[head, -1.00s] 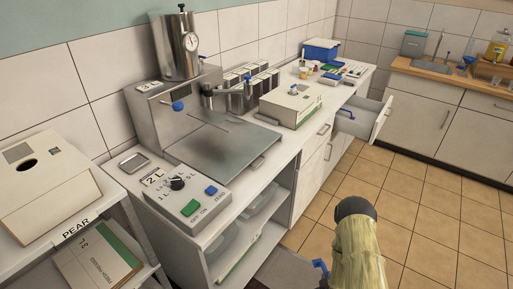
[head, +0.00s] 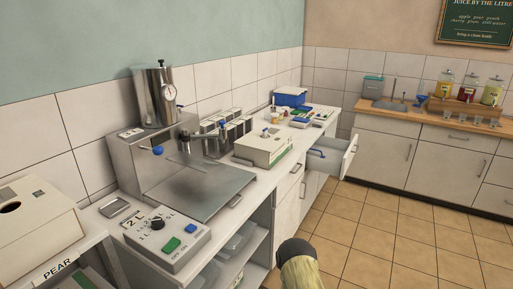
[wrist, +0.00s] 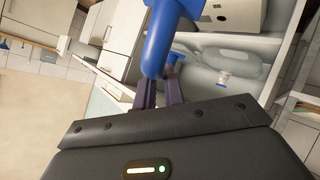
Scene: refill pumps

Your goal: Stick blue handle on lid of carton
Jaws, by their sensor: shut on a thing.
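My gripper (wrist: 160,95) is shut on a blue handle (wrist: 157,42) in the wrist view. The handle stands out from between the two dark fingers, clear of any surface as far as I can see. The gripper and handle are outside the head view. A white carton with a green band (head: 263,150) lies on the counter right of the steel machine, with a small fitting on its top. A second carton (head: 38,222), with a dark hole in its top, sits at the far left above a PEAR label.
The steel dispensing machine (head: 160,165) and its button box (head: 168,240) stand on the counter (head: 240,210). A drawer (head: 338,156) juts out open past the carton. The tiled floor (head: 385,235) at the right is clear. Open shelves hold clear containers (wrist: 232,68).

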